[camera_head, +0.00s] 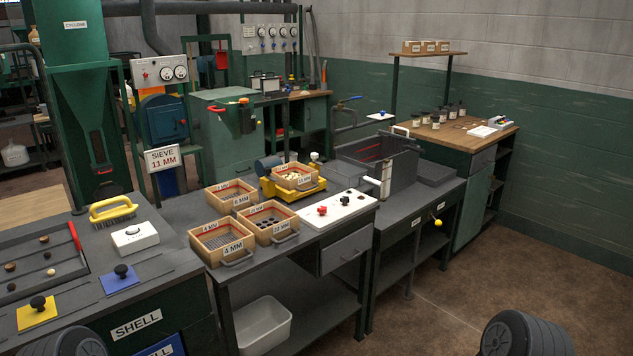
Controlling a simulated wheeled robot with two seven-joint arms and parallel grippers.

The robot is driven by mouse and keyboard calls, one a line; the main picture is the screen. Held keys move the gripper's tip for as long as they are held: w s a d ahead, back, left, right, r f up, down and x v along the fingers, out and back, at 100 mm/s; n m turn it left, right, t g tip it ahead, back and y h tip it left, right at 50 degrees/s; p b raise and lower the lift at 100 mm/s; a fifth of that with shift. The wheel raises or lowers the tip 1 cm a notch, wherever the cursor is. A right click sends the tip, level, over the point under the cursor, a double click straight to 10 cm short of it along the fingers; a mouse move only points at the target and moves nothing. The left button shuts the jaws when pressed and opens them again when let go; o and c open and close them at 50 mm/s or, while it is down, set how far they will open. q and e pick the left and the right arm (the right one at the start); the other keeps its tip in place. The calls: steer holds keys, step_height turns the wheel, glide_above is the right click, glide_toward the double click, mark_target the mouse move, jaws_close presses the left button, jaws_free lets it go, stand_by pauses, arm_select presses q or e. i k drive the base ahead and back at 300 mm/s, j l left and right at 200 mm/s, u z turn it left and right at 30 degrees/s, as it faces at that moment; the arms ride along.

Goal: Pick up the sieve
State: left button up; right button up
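Several wooden-framed square sieves are on the dark bench at the middle. The front one (217,231) is labelled 4 MM, and behind it is one that seems labelled 6 MM (220,189). To their right is a sieve with large dark holes (258,211), its label too small to read surely. Another sieve (279,176) sits on a yellow shaker (265,187), with small light pieces in it; its label is also unclear. A sign (163,159) reads SIEVE 11 MM. Neither gripper is in view; only dark rounded parts of my arms show at the bottom edge.
A white panel with knobs (345,213) lies right of the sieves. A dark tank (398,165) stands further right. On the left bench are a yellow brush (112,210), a white box (135,238) and knobbed plates (119,282). A white bin (262,322) is on the lower shelf. Floor at right is clear.

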mark_target(295, 175)
steer(key=u, duration=2.65)
steer(key=z, duration=2.65)
steer(key=i+l+z, duration=0.45)
steer(key=i+l, duration=0.9)
steer(key=l, duration=0.1)
